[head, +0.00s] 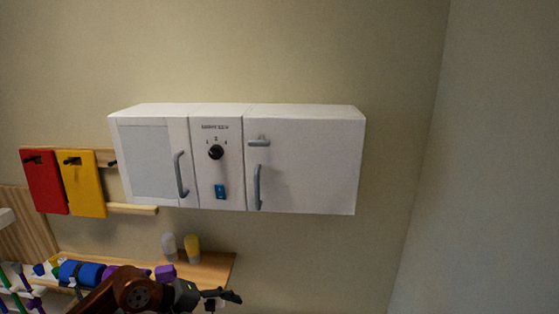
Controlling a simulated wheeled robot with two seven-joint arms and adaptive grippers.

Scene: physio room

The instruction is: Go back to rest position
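My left arm comes in at the bottom left, with a dark red-brown joint in front of the wooden shelf. Its dark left gripper (222,298) is at the bottom edge, just below the shelf's right part in the picture. I see no object in its fingers, but they are small, dark and partly cut off, so I cannot tell how far apart they are. My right gripper is not in view.
A white wall cabinet (310,170) with grey handles, a black knob and a blue switch hangs above. A wooden shelf (215,268) holds two bottles (192,248) and blue and purple rolls (80,271). Red (45,182) and yellow (83,184) boards hang left. The right wall is bare.

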